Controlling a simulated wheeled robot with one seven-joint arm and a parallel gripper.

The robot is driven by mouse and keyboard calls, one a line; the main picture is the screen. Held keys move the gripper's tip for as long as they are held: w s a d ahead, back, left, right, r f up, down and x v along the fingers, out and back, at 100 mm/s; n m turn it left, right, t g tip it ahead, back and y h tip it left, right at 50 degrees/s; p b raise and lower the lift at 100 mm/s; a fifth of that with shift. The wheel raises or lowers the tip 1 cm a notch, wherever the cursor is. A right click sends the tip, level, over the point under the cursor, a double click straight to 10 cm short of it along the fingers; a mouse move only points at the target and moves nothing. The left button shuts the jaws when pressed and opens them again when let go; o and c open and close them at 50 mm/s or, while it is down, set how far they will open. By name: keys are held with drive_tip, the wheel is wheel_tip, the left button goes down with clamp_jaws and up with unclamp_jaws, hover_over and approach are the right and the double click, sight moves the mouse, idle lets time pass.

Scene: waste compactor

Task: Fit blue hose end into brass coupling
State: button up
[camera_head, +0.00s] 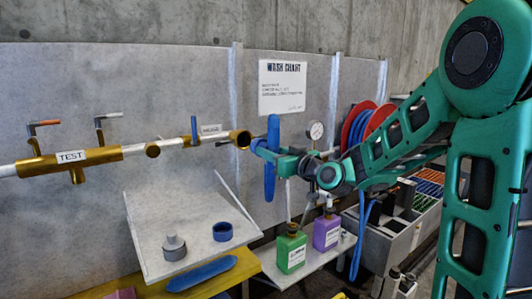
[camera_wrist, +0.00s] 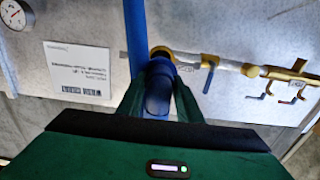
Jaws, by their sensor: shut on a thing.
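The brass coupling (camera_head: 240,139) is the open, wide end of the pipe run on the wall, facing right toward my gripper. My gripper (camera_head: 264,149) is shut on the blue hose end (camera_head: 256,145), just right of the coupling's mouth. In the wrist view, the blue hose end (camera_wrist: 158,93) sits between my fingers (camera_wrist: 158,100), and the brass coupling (camera_wrist: 161,52) is straight beyond it. The hose end looks close to the mouth; I cannot tell whether they touch. The fingers hide part of the hose end.
A blue upright bar (camera_head: 271,180) stands close by my gripper. A pressure gauge (camera_head: 315,130) and a red hose reel (camera_head: 356,122) are to the right. Green (camera_head: 291,250) and purple (camera_head: 327,232) bottles stand below. A tilted grey shelf (camera_head: 150,215) is lower left.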

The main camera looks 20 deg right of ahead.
sight(252, 144)
drive_tip(key=shift+a, duration=0.1)
idle(0.3)
drive_tip(key=shift+x, duration=2.85)
drive_tip(key=shift+x, duration=1.95)
drive_tip(key=shift+w+r, duration=0.1)
drive_tip(key=shift+r, duration=0.05)
drive_tip(key=shift+c, duration=0.5)
drive_tip(key=o, duration=1.5)
drive_tip(key=shift+c, duration=0.2)
drive_tip(key=shift+v, duration=3.55)
